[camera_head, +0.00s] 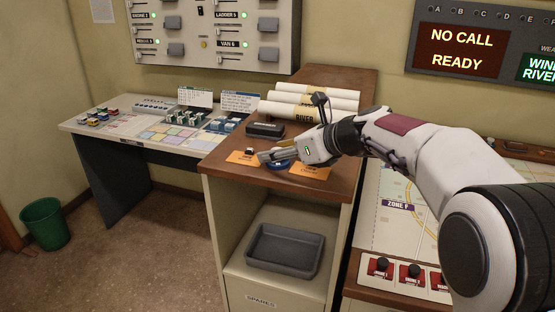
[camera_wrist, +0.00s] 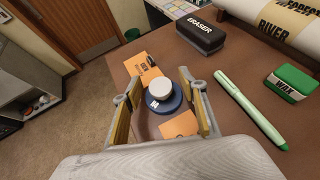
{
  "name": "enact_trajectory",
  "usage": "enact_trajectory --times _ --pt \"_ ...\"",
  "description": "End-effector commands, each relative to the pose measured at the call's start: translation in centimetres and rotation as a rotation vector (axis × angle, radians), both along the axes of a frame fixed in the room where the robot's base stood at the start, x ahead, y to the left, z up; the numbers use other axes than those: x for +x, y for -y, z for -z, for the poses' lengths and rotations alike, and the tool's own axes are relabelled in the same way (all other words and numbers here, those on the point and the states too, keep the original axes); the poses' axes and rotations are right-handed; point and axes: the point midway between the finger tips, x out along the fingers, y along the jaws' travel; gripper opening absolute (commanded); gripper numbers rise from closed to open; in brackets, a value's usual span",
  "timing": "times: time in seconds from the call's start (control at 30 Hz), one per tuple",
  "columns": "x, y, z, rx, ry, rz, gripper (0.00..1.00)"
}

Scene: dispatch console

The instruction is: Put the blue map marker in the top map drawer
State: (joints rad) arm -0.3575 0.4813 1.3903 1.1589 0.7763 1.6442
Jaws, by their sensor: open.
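The blue map marker (camera_wrist: 165,104), a round blue base with a white knob on top, stands on the wooden cabinet top between two orange cards. In the head view only a sliver of its blue base (camera_head: 279,166) shows beneath my gripper (camera_head: 267,157). In the wrist view my gripper (camera_wrist: 158,92) is open, with one finger on each side of the marker. I cannot tell whether either finger touches it. I cannot identify a top map drawer; the cabinet front shows an open compartment above a front labelled SPARES (camera_head: 262,300).
A black eraser (camera_wrist: 200,33), a green pen (camera_wrist: 250,108), a green wax tin (camera_wrist: 291,84) and rolled maps (camera_head: 310,103) share the cabinet top. A grey tray (camera_head: 283,266) sits in the open compartment. A map desk (camera_head: 385,240) adjoins at right.

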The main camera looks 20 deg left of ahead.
Motion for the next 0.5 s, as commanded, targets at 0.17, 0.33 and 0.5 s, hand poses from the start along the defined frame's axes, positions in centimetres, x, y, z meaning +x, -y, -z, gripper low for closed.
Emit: enact_trajectory --times 0.17,0.33,0.5 --pt "0.02 -0.01 0.01 0.0 0.0 0.0 0.42" --pt "0.01 0.0 0.01 0.0 -0.001 0.0 0.42" --pt "0.01 0.01 0.02 0.0 -0.001 0.0 0.32"
